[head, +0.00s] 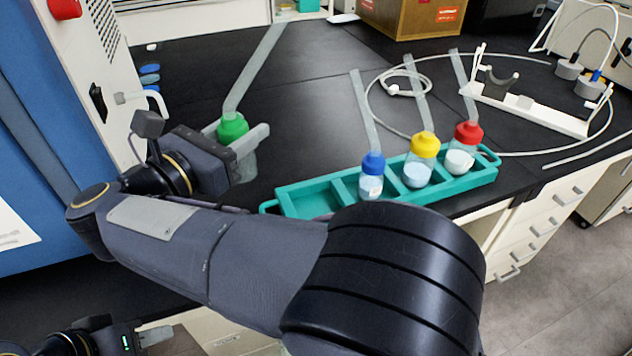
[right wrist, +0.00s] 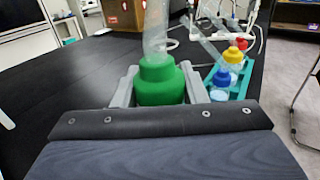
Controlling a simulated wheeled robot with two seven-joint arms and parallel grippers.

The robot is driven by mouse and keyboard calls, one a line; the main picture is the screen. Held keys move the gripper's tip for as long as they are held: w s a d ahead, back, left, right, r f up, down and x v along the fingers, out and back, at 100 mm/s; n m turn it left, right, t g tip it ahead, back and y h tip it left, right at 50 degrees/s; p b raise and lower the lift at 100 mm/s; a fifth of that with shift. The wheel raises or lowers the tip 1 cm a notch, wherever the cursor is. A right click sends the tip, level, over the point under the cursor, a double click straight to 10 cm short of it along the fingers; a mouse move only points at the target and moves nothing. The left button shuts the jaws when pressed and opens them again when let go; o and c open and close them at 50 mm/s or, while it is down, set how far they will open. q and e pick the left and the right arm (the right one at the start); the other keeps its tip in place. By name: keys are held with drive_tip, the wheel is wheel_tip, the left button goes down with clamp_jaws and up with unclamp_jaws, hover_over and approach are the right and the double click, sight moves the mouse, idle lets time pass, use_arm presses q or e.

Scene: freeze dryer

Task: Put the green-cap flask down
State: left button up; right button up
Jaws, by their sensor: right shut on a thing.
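The green-cap flask (head: 233,128) is upright at the left of the black bench, with a long translucent tube rising from its cap. My right gripper (head: 243,143) is shut around it, one finger on each side. The flask's clear body shows below the fingers; I cannot tell whether its base touches the bench. In the right wrist view the green cap (right wrist: 161,82) sits between the two grey fingers, and the body is hidden. My left gripper (head: 155,337) is at the lower left edge, away from the flask, its jaw opening unclear.
A teal rack (head: 300,200) to the right holds blue-, yellow- and red-capped flasks with tubes; its left end is empty. A white stand (head: 530,108) and looped tubing lie further right. The blue and white machine (head: 50,130) stands close on the left. Bench behind the flask is clear.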

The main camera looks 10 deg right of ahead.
drive_tip(key=shift+w+d+f+b, duration=0.25)
drive_tip(key=shift+d+f+b, duration=0.15)
drive_tip(key=shift+d+f, duration=1.7)
drive_tip(key=shift+w+d+f+b, duration=0.25)
drive_tip(key=shift+d+f+b, duration=0.1)
drive_tip(key=shift+d+f, duration=1.75)
drive_tip(key=shift+w+d+f+b, duration=0.25)
drive_tip(key=shift+d+f+b, duration=0.15)
drive_tip(key=shift+d+f, duration=1.7)
drive_tip(key=shift+f, duration=0.1)
drive_tip(key=o, duration=1)
drive_tip(key=shift+o, duration=0.2)
drive_tip(key=shift+r, duration=0.2)
